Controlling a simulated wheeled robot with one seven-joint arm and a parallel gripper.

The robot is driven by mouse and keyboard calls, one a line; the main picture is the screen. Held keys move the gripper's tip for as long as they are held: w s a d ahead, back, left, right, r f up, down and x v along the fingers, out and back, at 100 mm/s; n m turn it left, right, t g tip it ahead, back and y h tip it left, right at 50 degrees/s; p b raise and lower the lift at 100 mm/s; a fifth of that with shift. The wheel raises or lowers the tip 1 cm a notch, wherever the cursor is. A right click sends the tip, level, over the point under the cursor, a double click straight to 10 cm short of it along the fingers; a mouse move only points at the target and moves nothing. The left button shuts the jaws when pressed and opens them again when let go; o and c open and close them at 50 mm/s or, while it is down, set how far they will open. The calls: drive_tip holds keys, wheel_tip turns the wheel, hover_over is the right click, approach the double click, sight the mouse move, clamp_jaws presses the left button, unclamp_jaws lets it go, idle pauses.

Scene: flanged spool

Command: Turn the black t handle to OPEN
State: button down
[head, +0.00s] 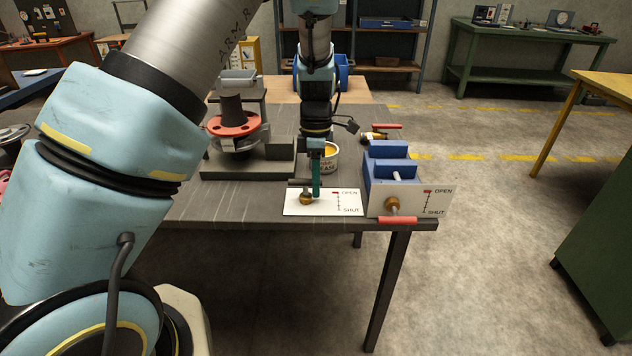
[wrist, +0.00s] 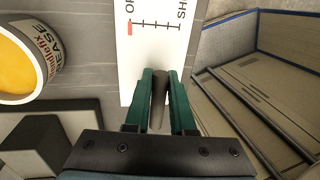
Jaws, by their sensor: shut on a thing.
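The black t handle (head: 297,182) stands at the left part of a white OPEN/SHUT plate (head: 328,208) on the near part of the table, with a brass fitting (head: 306,200) by it. The plate has a red mark at OPEN and SHUT at the lower end of its scale. My gripper (head: 316,194) points down over the plate. In the wrist view its green fingers (wrist: 163,78) are shut on the dark grey bar of the handle (wrist: 160,98), one on each side. The fingers hide part of the handle and its pivot.
A blue block unit (head: 393,165) with its own OPEN/SHUT plate (head: 430,200) and red handle (head: 398,220) stands to the right. A grease tin (head: 329,160) stands behind my gripper. A spool with red flange (head: 233,124) is left. The table's front edge is close.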

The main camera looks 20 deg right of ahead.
drive_tip(key=shift+w, duration=0.1)
drive_tip(key=c, duration=0.8)
unclamp_jaws()
drive_tip(key=shift+o, duration=0.2)
drive_tip(key=shift+r, duration=0.1)
wheel_tip(320, 180, up, 10)
drive_tip(key=w+b, duration=0.1)
drive_tip(key=b, duration=0.1)
drive_tip(key=shift+w+d+r, duration=0.2)
drive_tip(key=shift+w+d, duration=0.2)
drive_tip(key=a+m+t+h, duration=0.2)
drive_tip(key=a+m, duration=0.6)
drive_tip(key=a, duration=1.6)
drive_tip(key=s+a+m+t, duration=0.1)
drive_tip(key=s+a+m, duration=0.4)
drive_tip(key=a, duration=0.4)
drive_tip(key=shift+f+m+t+y, duration=0.3)
drive_tip(key=shift+f+m+y, duration=0.1)
drive_tip(key=shift+m, duration=0.3)
